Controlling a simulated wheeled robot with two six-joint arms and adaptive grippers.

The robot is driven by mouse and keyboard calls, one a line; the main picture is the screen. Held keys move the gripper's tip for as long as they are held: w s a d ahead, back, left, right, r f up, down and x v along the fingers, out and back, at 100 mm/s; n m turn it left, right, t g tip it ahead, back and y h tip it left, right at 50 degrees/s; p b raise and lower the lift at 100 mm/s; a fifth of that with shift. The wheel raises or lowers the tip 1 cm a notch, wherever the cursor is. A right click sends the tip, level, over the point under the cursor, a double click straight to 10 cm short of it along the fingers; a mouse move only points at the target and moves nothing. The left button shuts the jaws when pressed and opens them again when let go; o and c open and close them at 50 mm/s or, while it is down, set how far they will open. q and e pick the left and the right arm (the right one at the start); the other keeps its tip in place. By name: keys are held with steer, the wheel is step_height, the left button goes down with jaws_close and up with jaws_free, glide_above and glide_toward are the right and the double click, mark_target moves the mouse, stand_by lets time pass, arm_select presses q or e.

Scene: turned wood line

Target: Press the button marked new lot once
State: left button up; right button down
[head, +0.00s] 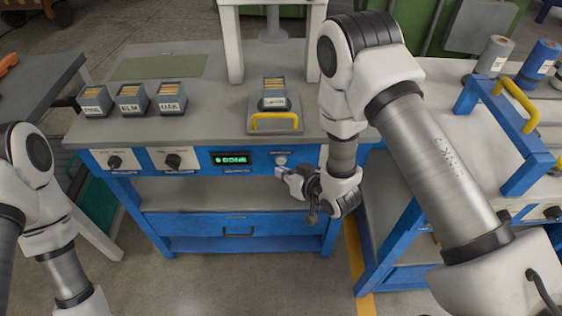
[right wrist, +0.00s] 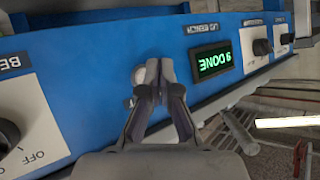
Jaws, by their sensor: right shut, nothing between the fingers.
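The blue front panel (head: 200,160) of the bench holds a small round pale button (head: 281,159), just right of the green-lit display (head: 231,159). The button's label is too small to read. My right gripper (head: 281,173) is shut and empty, its tips just in front of and below the button in the head view. In the right wrist view the shut fingertips (right wrist: 160,66) lie over the pale button (right wrist: 139,73) and partly hide it; I cannot tell whether they touch. The display there (right wrist: 210,62) reads "9 DONE". My left gripper is out of view.
Two black knobs (head: 114,162) (head: 173,161) sit left of the display. On the bench top stand small labelled boxes (head: 131,99) and a tray with a yellow handle (head: 274,126) holding another box. A blue-framed stand (head: 500,125) is at right.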

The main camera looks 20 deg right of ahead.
steer(key=shift+w, duration=0.1)
steer(key=shift+w+d, duration=0.15)
steer(key=shift+w, duration=0.15)
steer(key=shift+w+d, duration=0.1)
steer(key=shift+w, duration=0.25)
stand_by(0.8)
steer(key=shift+s+a, duration=0.25)
steer(key=shift+s, duration=0.55)
steer(key=shift+s+a+p, duration=0.15)
steer(key=shift+s+a, duration=0.1)
steer(key=shift+s, duration=0.55)
steer(key=shift+s+a+p, duration=0.15)
steer(key=shift+s+a, duration=0.05)
steer(key=shift+s, duration=0.6)
steer(key=shift+s+a+p, duration=0.15)
steer(key=shift+s+a, duration=0.1)
steer(key=shift+s, duration=0.55)
